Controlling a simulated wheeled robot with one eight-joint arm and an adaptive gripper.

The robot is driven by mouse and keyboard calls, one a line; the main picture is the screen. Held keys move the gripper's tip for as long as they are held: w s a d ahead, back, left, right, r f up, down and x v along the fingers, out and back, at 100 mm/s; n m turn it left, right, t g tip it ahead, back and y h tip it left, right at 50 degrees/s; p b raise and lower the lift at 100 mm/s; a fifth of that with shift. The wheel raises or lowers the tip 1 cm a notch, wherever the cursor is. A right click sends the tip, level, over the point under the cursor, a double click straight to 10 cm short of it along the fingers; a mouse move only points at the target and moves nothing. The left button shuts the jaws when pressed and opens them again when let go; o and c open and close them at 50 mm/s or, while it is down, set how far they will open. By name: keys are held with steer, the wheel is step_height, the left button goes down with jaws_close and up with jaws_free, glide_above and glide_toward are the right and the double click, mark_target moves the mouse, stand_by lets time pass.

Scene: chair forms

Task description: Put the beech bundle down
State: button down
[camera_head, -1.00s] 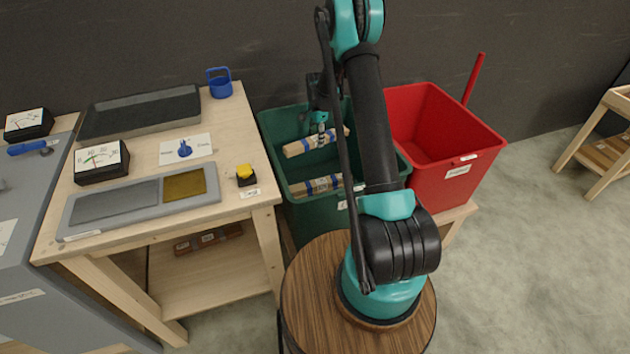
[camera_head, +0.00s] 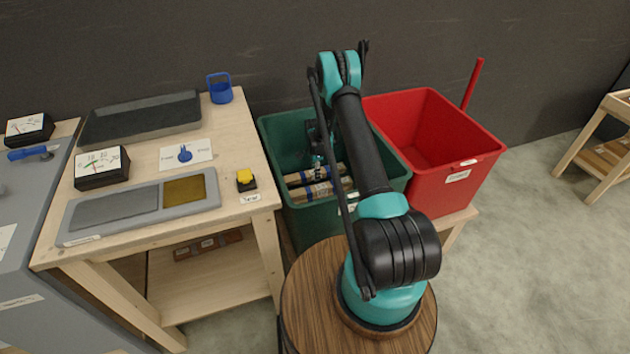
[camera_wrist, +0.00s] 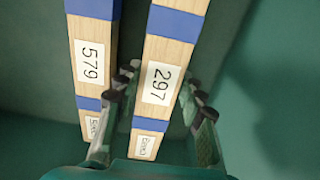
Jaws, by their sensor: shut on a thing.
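My gripper (camera_head: 318,158) is down inside the green bin (camera_head: 274,140), shut on a pale wooden bundle with blue bands (camera_head: 300,179). In the wrist view, the held bundle (camera_wrist: 163,55) bears the number 297 and lies between my gripper's two dark fingers (camera_wrist: 160,88). Its small lower label is too blurred to read surely. A second bundle (camera_head: 305,194), marked 579 in the wrist view (camera_wrist: 92,50), lies close beside it, roughly parallel. I cannot tell whether the held bundle rests on the bin floor or on something.
A red bin (camera_head: 440,150) stands right of the green one. A wooden table (camera_head: 235,130) to the left holds a scale tray (camera_head: 140,205), a yellow button (camera_head: 245,177) and a blue handled weight (camera_head: 220,88). The green bin's walls surround my gripper.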

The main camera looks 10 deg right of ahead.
steer(key=shift+f, duration=2.45)
steer(key=shift+f, duration=0.1)
steer(key=c, duration=0.9)
jaws_free()
